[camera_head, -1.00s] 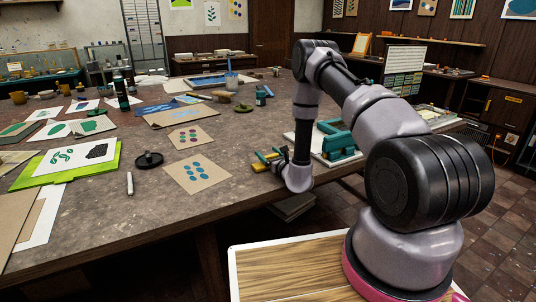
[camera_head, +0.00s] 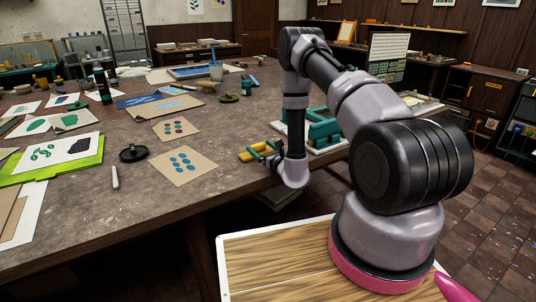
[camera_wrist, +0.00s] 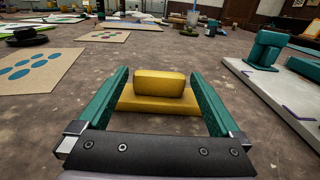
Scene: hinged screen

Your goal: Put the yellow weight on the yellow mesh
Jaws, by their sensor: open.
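The yellow weight (camera_wrist: 160,83) is a block with a wider flat yellow part (camera_wrist: 130,103) under it; I cannot tell if the two are one piece. It rests on the brown table, near its front edge in the head view (camera_head: 247,155). My gripper (camera_wrist: 160,74) is open, with one teal finger on each side of the block and a visible gap to both. In the head view my gripper (camera_head: 271,152) is low over the table beside the weight, partly hidden by my wrist. I cannot make out a yellow mesh for sure in either view.
A white board with teal clamp-like parts (camera_head: 318,127) stands just right of my gripper and also shows in the wrist view (camera_wrist: 268,50). A card with blue dots (camera_head: 183,166) lies to the left. A black round object (camera_head: 133,154) and a lime-green board (camera_head: 88,165) lie farther left.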

